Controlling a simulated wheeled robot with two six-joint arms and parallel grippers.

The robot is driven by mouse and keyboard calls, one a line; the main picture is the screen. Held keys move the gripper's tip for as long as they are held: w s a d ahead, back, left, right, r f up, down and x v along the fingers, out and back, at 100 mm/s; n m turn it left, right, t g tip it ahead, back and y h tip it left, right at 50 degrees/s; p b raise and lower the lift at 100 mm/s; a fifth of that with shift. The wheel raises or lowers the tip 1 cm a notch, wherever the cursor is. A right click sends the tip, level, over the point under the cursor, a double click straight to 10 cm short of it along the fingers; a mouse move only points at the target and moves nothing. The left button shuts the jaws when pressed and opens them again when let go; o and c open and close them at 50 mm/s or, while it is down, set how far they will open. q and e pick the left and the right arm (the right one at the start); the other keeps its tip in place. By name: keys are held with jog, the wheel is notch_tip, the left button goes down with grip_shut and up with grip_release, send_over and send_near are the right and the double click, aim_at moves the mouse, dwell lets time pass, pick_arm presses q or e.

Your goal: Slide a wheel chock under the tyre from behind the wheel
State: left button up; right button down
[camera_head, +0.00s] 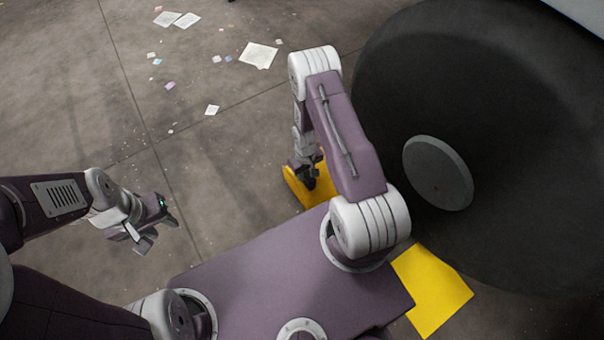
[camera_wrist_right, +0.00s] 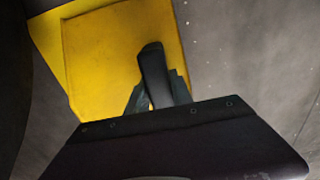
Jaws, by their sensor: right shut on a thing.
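The large dark tyre (camera_head: 480,75) fills the right of the head view, with a grey round hub (camera_head: 438,174) on its side. A yellow wheel chock (camera_head: 294,188) is on the floor left of the tyre, partly hidden by my right arm. My right gripper (camera_head: 308,180) is shut on this chock, which fills much of the wrist view (camera_wrist_right: 105,60); a dark finger lies over it there. A second yellow chock (camera_head: 436,292) lies by the tyre's lower edge. My left gripper (camera_head: 158,228) is open and empty, away from both chocks.
Several paper sheets (camera_head: 258,55) and small coloured scraps are scattered on the concrete floor at the top left. The floor (camera_head: 210,150) between my two grippers is clear. A pale surface (camera_head: 583,10) shows above the tyre at the top right.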

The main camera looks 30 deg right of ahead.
jog(key=shift+d+r+p, duration=0.2)
jog(key=shift+d+p, duration=0.35)
jog(key=shift+d, duration=0.2)
jog(key=d+p, duration=0.1)
jog(key=d, duration=0.1)
jog(key=shift+w+d+f+p, duration=0.15)
jog(key=shift+d+p, duration=0.2)
jog(key=shift+d, duration=0.05)
jog(key=d, duration=0.2)
jog(key=d+b, duration=0.1)
jog(key=d, duration=0.3)
jog(key=shift+w+d+f+b, duration=0.2)
jog(key=shift+w+d+b, duration=0.05)
jog(key=shift+w+b, duration=0.05)
jog(key=shift+d, duration=0.8)
jog(key=shift+s+f, duration=0.1)
jog(key=shift+s, duration=0.6)
jog(key=shift+f, duration=0.25)
jog(key=c, duration=1)
grip_release()
jog(key=shift+f, duration=0.1)
jog(key=shift+c, duration=0.2)
